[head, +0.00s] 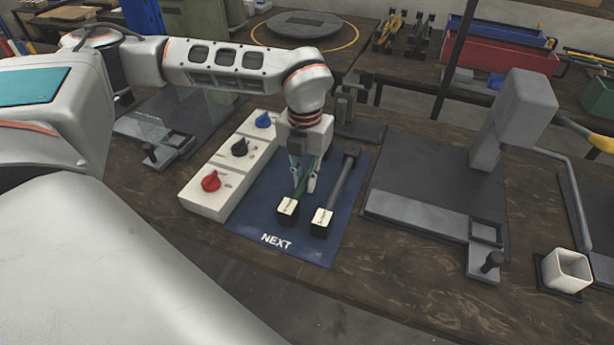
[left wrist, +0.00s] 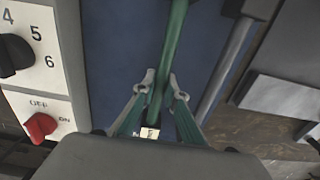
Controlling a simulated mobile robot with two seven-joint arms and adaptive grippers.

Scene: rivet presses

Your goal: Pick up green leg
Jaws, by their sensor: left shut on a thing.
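The green leg (left wrist: 175,45) lies lengthwise over the blue mat in the left wrist view. Its end nearer the camera carries a dark block with a pale label (left wrist: 149,133), which also shows in the head view (head: 287,207). My left gripper (head: 303,187) points down over the mat and is shut on the green leg, with its fingertips (left wrist: 160,88) on both sides of the shaft. In the head view the gripper hides much of the leg. I cannot tell whether the leg is clear of the mat. My right gripper is not in view.
A grey leg (head: 342,184) lies beside it on the blue mat (head: 257,222) marked NEXT. A white switch box (head: 204,197) with red, black and blue knobs stands left of the mat. A grey press (head: 420,205) and a white square cup (head: 566,272) stand to the right.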

